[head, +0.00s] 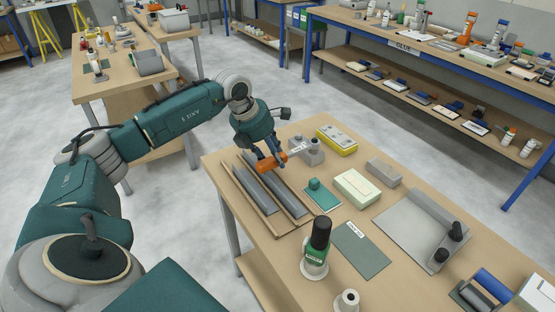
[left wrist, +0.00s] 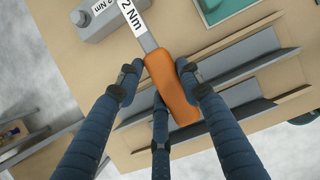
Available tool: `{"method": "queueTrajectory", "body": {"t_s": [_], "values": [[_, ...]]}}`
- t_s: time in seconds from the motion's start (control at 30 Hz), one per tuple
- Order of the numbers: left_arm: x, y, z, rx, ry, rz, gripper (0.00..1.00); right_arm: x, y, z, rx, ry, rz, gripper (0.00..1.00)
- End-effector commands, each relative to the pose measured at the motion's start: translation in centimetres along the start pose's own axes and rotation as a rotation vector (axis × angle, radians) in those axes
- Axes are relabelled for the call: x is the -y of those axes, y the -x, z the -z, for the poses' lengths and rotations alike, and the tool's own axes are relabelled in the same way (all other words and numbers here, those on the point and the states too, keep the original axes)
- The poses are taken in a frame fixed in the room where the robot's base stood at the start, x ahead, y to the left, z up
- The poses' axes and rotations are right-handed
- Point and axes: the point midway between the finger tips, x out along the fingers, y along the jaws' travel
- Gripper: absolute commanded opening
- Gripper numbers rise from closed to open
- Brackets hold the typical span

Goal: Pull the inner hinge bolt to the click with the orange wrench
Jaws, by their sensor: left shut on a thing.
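The orange wrench (head: 271,162) has a thick orange handle and a grey shaft with a white label reading "2 Nm". In the left wrist view the orange wrench (left wrist: 172,88) lies between the blue fingers of my left gripper (left wrist: 160,80), which is shut on its handle. In the head view my left gripper (head: 270,157) is over the back left part of the near table. The wrench's shaft points to a grey block (head: 309,150), which also shows in the left wrist view (left wrist: 97,24) with its own label. I cannot make out a hinge bolt. My right gripper is not in view.
Two long grey profiles (head: 285,192) lie on wooden strips below the wrench. The grey floor (head: 185,240) is clear.

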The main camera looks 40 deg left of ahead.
Motion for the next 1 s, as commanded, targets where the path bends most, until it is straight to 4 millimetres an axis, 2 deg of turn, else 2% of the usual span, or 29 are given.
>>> {"method": "queueTrajectory", "body": {"t_s": [0.43,0.57,0.83,1.0], "values": [[-3.1,0.0,-0.8,0.002,-0.189,0.082,0.0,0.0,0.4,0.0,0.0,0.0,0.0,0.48],[-3.1,0.1,-0.7,0.001,-0.198,0.082,0.0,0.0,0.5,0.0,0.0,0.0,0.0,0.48],[-3.0,1.7,-1.4,0.001,-0.197,0.081,0.0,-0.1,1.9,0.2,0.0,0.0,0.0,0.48],[-3.0,1.8,-1.4,0.0,-0.196,0.082,0.0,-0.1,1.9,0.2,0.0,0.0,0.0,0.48]]}}
